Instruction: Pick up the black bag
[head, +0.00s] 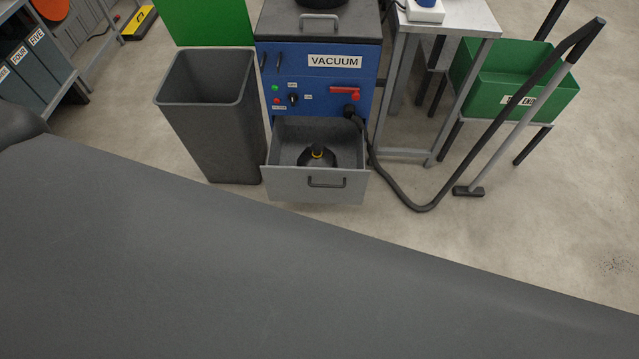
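Neither of my grippers shows in the head view.
A grey bin (210,130) with a raised green lid (205,22) stands left of the cabinet. A black hose (400,199) loops on the floor to the right. A metal table (465,18) and a green crate (550,103) stand right. A large dark grey surface fills the foreground.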

